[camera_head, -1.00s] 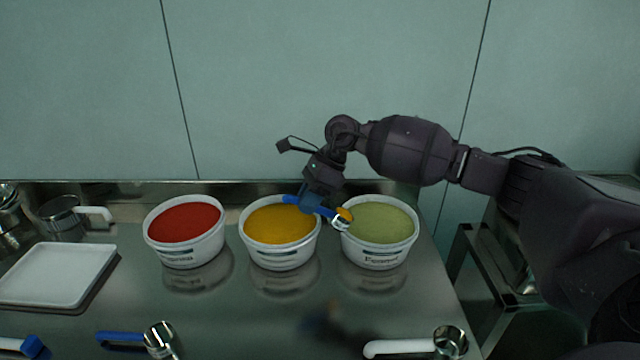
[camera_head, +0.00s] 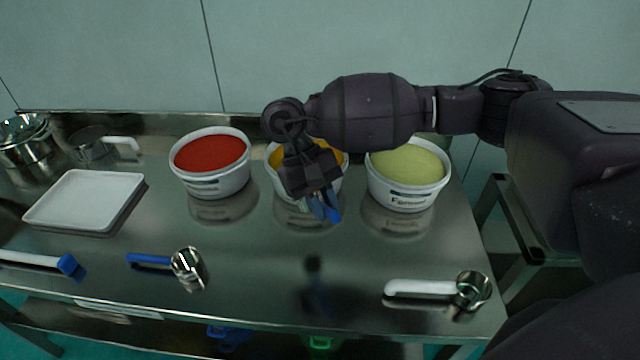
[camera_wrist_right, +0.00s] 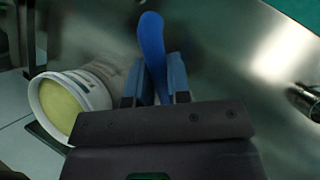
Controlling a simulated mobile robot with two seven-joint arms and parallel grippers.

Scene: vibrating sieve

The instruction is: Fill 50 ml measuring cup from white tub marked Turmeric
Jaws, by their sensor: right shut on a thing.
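The white tub of orange-yellow powder (camera_head: 277,180) stands in the middle of three tubs. My right gripper (camera_head: 327,208) is in front of it and hides much of it, including its label. My right gripper is shut on the blue handle of a measuring cup (camera_wrist_right: 152,55). The handle points up in the right wrist view between the fingers. The cup's bowl is hidden in both current views, so its contents cannot be seen. My left gripper is not in view.
A tub of red powder (camera_head: 210,183) stands left, a tub of pale green powder (camera_head: 403,196) right. A white tray (camera_head: 85,200) lies far left. Measuring cups with a blue handle (camera_head: 150,259) and a white handle (camera_head: 420,288) lie along the front. Bare steel lies between them.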

